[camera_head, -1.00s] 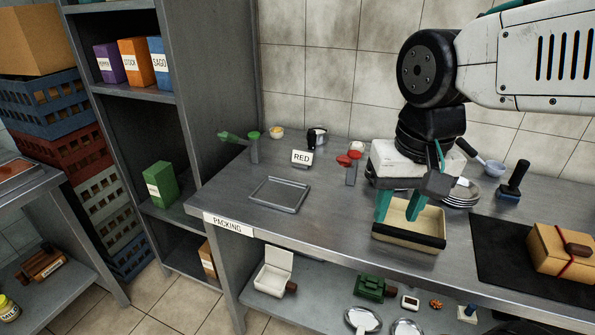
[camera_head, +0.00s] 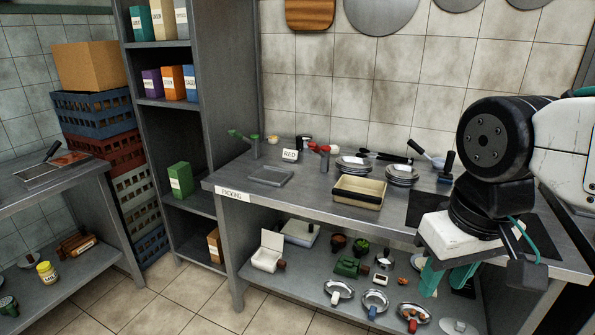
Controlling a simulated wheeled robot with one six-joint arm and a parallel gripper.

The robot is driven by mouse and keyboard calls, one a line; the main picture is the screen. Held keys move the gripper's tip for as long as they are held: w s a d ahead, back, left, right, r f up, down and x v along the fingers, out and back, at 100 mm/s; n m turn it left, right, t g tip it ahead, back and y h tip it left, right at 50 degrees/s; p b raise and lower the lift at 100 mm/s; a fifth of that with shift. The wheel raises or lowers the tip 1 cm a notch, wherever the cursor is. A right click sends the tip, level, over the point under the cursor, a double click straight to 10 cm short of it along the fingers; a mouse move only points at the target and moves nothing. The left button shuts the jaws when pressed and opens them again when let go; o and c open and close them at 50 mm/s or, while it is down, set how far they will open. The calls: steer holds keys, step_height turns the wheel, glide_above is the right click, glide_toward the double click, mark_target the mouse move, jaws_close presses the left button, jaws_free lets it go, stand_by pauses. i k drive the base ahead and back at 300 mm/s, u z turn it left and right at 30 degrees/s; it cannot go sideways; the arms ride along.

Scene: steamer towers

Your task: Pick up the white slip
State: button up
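I cannot make out a loose white slip for certain. A small white card reading RED (camera_head: 290,155) stands upright on the steel counter (camera_head: 320,200), behind the shallow grey tray (camera_head: 270,176). My gripper (camera_head: 447,278) is at the lower right, pointing down in front of the counter's front edge, well apart from the card. Its two teal fingers are spread with a gap between them, and I see nothing held. The gripper's body hides part of the counter's right side and of the shelf below.
A red-topped dispenser (camera_head: 323,156) and a green-topped one (camera_head: 254,147) stand near the back. The lower shelf holds metal pans (camera_head: 375,302) and a white open box (camera_head: 267,252). Tiled floor is clear at front left.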

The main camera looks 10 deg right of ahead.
mark_target(289, 155)
steer(key=u, duration=0.6)
steer(key=i, duration=0.4)
steer(key=u, duration=0.7)
steer(key=i, duration=1.45)
steer(key=z, duration=1.1)
steer(key=i, duration=0.7)
steer(key=z, duration=0.65)
